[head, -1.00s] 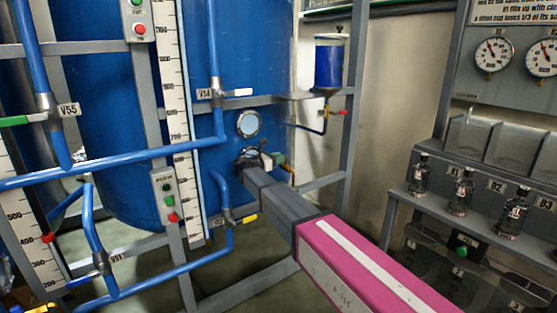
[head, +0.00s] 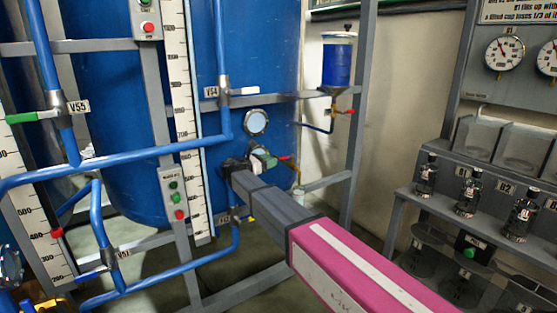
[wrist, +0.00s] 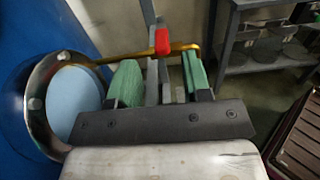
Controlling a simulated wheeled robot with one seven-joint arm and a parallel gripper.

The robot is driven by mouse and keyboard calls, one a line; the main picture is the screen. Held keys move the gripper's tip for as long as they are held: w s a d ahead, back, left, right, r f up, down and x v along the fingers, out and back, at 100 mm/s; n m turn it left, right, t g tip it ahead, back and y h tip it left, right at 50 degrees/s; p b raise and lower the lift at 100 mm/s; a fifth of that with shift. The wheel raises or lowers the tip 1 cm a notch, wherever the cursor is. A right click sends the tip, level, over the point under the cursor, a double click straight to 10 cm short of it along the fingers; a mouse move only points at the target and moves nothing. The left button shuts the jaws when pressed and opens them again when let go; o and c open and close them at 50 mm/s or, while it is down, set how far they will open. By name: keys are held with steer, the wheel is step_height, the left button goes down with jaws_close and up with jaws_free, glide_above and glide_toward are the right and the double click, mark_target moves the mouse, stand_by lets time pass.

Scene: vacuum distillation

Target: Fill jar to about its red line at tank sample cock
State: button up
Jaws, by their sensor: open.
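The sample cock, with a red handle (wrist: 162,40) and a brass pipe (wrist: 125,54), is at the lower side of the blue tank (head: 110,130). The red handle also shows in the head view (head: 283,158). My gripper (wrist: 158,82) is open with green finger pads; the red handle appears just beyond the gap between them, and I cannot tell whether they touch. In the head view my gripper (head: 248,162) is close to the tank, left of the handle. No jar is seen between the fingers. Small dark bottles (head: 468,192) stand on the right shelf; no red line can be made out.
A round sight glass (wrist: 82,100) on the tank is close to the left finger; it shows above my gripper in the head view (head: 255,122). Blue pipes (head: 150,160) and grey frame posts (head: 357,120) surround the area. A blue cup (head: 337,62) hangs upper right.

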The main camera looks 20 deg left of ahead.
steer(key=shift+v, duration=1.4)
